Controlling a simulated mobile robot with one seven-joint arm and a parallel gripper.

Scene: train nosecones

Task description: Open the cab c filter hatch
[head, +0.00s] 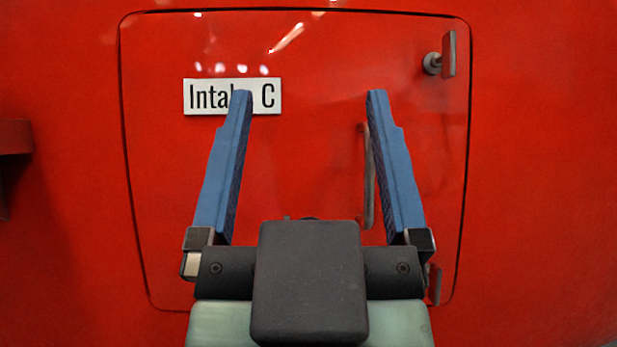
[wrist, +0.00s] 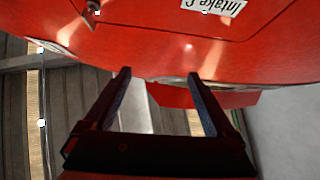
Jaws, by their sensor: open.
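The hatch (head: 300,180) is a red panel with rounded corners, labelled "Intake C" (head: 191,97), and looks shut and flush with the red body. A grey latch (head: 448,55) sits at its upper right; a latch also shows at the top left of the wrist view (wrist: 92,14). A second latch (head: 433,285) at the lower right is mostly hidden by my gripper. A slim vertical handle (head: 368,190) is partly behind the right finger. My gripper (head: 308,95) is open and empty in front of the hatch, its blue fingers wide apart; I cannot tell the exact gap.
A dark red ledge (head: 14,137) juts out at the left edge of the head view. The wrist view shows the curved red body (wrist: 190,40), a grey slatted floor (wrist: 85,100) and a pale grey surface (wrist: 280,110) at the right.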

